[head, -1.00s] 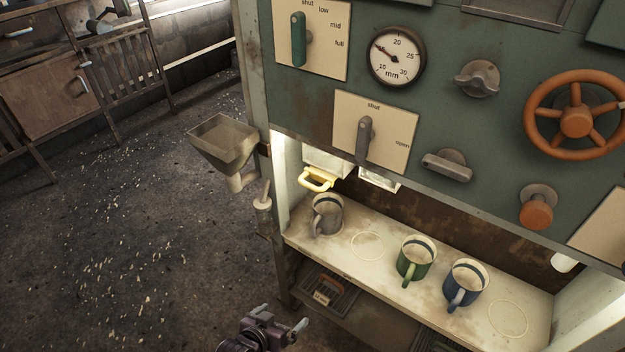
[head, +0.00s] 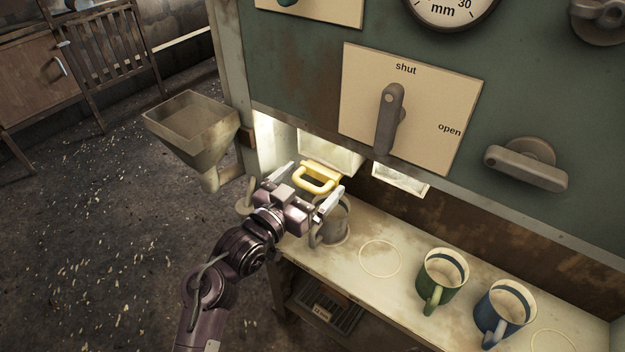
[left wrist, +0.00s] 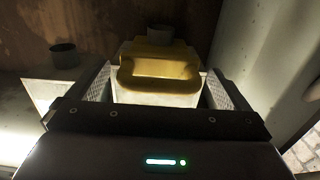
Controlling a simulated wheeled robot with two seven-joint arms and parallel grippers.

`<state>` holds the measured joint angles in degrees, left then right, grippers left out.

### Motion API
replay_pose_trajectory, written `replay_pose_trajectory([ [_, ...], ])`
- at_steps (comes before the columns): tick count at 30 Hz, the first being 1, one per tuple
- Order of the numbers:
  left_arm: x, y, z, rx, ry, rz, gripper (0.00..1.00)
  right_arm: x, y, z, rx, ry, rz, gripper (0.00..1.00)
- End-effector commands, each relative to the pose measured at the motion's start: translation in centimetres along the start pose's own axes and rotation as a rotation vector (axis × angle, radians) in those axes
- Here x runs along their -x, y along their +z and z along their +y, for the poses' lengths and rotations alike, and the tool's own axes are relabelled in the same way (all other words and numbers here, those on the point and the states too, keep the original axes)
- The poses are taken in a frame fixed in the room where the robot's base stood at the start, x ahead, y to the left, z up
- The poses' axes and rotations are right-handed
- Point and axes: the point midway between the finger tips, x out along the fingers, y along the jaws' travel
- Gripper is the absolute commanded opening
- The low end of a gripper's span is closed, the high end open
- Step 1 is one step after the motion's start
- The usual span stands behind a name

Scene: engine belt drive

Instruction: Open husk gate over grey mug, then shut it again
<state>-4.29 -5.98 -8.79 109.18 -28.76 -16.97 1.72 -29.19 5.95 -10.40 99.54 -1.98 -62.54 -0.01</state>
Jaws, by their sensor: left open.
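The husk gate's yellow handle (head: 317,178) sticks out under the panel, above the grey mug (head: 333,226). The grey mug stands at the left end of the shelf, partly hidden by my left gripper. My left gripper (head: 308,186) is open, its two fingers on either side of the yellow handle in the head view. In the left wrist view the yellow handle (left wrist: 160,75) lies between the open fingers (left wrist: 158,90); I cannot tell whether they touch it. My right gripper is not in view.
A green mug (head: 441,276) and a blue mug (head: 503,310) stand farther right on the shelf (head: 400,279). A lever on a plate marked shut and open (head: 390,118) points at shut. A metal hopper (head: 193,130) juts out at the left.

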Motion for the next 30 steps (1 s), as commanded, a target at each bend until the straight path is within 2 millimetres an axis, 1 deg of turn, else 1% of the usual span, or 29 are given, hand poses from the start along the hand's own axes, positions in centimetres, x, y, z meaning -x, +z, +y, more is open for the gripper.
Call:
replay_pose_trajectory([
  [1,-0.53,-0.01,0.03,0.001,0.001,0.001,0.99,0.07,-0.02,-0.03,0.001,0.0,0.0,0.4],
  [4,-1.04,-0.02,0.03,0.0,0.0,0.0,0.99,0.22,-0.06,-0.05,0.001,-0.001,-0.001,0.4],
  [12,-1.17,0.04,0.04,0.0,0.0,-0.001,0.99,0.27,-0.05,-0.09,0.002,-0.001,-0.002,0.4],
  [25,-1.14,0.04,0.03,0.0,0.0,-0.001,0.43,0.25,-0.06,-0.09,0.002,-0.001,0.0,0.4],
  [26,-1.14,0.04,0.03,0.0,0.0,-0.001,0.41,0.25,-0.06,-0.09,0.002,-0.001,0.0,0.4],
  [29,-1.04,-0.01,0.02,0.0,0.0,-0.002,0.41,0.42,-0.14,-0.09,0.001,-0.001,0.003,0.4],
  [30,-0.93,-0.06,0.01,-0.001,0.0,-0.002,0.41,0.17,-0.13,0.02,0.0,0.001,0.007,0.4],
])
